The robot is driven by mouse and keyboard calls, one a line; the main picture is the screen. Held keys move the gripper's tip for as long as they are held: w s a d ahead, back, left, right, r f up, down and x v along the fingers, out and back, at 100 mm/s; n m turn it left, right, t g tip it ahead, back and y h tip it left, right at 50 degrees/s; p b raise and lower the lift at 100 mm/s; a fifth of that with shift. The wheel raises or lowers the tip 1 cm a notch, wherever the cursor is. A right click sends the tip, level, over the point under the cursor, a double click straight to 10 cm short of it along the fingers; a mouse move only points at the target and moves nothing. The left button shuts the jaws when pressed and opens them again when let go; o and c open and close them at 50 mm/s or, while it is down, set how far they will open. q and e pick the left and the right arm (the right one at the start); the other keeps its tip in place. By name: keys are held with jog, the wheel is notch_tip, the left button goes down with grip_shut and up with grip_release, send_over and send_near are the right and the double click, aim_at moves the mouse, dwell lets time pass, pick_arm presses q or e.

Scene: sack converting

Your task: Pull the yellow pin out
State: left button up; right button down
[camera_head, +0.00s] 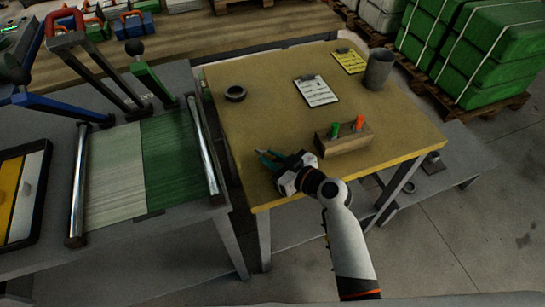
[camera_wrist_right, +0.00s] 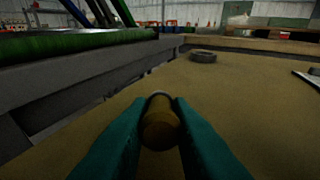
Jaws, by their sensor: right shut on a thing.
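My right gripper (camera_head: 268,160) has teal fingers and hovers over the front left part of the yellow-topped table. In the right wrist view its fingers are shut around a dull yellow, round-ended pin (camera_wrist_right: 160,125). The pin is hard to make out in the head view. A wooden block (camera_head: 344,145) stands to the right of this gripper, apart from it. A green pin (camera_head: 335,130) and an orange pin (camera_head: 359,123) stand up from the block. No yellow pin shows in the block. My left gripper is not in view.
The yellow tabletop (camera_head: 235,130) holds a dark ring (camera_head: 235,93), a white sheet (camera_head: 316,91), a yellow sheet (camera_head: 350,61) and a grey cup (camera_head: 379,69). A machine with metal rollers (camera_head: 205,150) stands close on the left. Green bales (camera_head: 480,50) stand at the back right.

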jog(key=shift+f, duration=0.1)
jog(key=c, duration=1.2)
grip_release()
jog(key=shift+c, duration=0.2)
jog(key=b+v, duration=0.1)
jog(key=v, duration=1.1)
